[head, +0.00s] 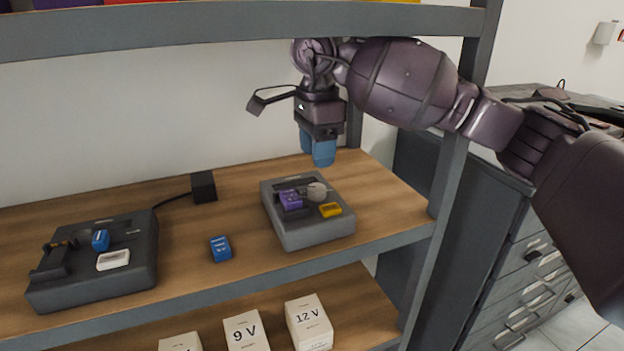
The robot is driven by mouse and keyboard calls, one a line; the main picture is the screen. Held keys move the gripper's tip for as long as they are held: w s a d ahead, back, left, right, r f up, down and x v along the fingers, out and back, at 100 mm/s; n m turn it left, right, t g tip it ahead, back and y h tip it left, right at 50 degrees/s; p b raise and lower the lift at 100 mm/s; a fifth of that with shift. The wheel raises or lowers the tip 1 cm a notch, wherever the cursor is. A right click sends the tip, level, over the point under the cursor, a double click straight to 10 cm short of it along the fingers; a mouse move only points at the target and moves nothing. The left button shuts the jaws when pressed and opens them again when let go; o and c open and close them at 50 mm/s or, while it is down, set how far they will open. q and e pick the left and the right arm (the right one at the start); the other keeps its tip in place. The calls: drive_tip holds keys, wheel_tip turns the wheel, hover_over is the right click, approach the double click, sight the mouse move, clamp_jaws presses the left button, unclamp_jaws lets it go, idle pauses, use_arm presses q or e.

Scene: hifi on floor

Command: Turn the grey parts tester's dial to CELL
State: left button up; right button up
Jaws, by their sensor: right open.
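The grey parts tester (307,226) sits on the wooden shelf, right of centre. Its pale round dial (317,191) is on the top face towards the back. The dial's pointer and markings are too small to read. A purple block (290,197) sits on the tester left of the dial, and a yellow block (330,210) sits in front of it. My right gripper (320,157) has blue fingertips and points down above the back of the tester, apart from the dial. It is open, with nothing seen between the fingers. My left gripper is out of view.
A dark device (140,269) with blue and white blocks stands at the left, cabled to a black adapter (203,186). A loose blue block (221,249) lies between the devices. An upper shelf (230,27) overhangs; a shelf post (447,190) stands at the right.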

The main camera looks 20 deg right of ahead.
sight(317, 187)
wheel_tip(317, 187, down, 7)
drive_tip(key=shift+s+f+b, duration=0.1)
drive_tip(key=shift+f+b, duration=0.1)
drive_tip(key=shift+b, duration=0.45)
drive_tip(key=shift+r, duration=0.1)
drive_tip(key=c, duration=0.7)
